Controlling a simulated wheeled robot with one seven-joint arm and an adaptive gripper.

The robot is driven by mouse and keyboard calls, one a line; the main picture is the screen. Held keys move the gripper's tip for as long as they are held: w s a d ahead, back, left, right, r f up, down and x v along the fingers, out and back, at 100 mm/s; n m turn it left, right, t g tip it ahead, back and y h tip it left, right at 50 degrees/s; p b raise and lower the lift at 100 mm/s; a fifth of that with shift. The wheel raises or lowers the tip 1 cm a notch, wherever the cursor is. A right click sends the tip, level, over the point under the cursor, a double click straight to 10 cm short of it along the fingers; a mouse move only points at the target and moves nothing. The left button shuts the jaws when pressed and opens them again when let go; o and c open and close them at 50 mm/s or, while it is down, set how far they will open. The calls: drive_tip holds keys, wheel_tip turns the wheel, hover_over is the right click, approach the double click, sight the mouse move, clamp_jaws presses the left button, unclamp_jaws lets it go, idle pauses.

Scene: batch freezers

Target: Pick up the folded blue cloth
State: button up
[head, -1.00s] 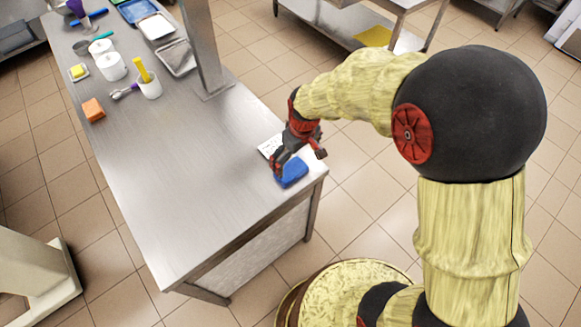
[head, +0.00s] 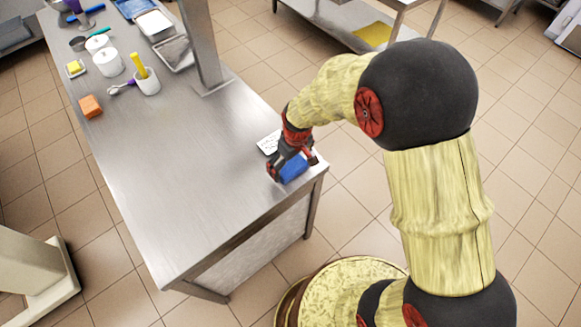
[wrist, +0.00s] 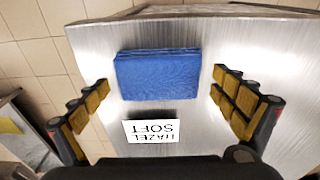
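The folded blue cloth (head: 294,168) lies flat near the right front corner of the steel counter. In the wrist view the cloth (wrist: 158,75) is a blue rectangle lying between and a little beyond the fingertips. My gripper (head: 291,167) is right over the cloth in the head view and hides part of it. In the wrist view my gripper (wrist: 161,90) is open, with one yellow-padded finger on each side of the cloth and a gap to both. Whether the fingertips reach the counter surface cannot be told.
A steel post (head: 203,50) rises from the counter (head: 185,190). An orange block (head: 90,106), white tubs (head: 108,63) and trays (head: 155,25) stand farther back. The counter's middle is clear.

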drive_tip(key=c, duration=0.9)
drive_tip(key=shift+r, duration=0.1)
drive_tip(key=shift+r, duration=0.65)
drive_tip(key=shift+s+d+r+p, duration=0.4)
drive_tip(key=shift+s+d+r, duration=0.5)
drive_tip(key=shift+s+r, duration=1.15)
drive_tip(key=shift+s+d+r+p, duration=0.45)
drive_tip(key=shift+s+d+r, duration=0.4)
drive_tip(key=shift+s+r, duration=1.2)
drive_tip(key=shift+s+d+r+p, duration=0.4)
drive_tip(key=shift+s+d+r, duration=0.5)
drive_tip(key=shift+s+r, duration=1.15)
drive_tip(key=shift+s+f, duration=0.35)
drive_tip(key=shift+f, duration=0.05)
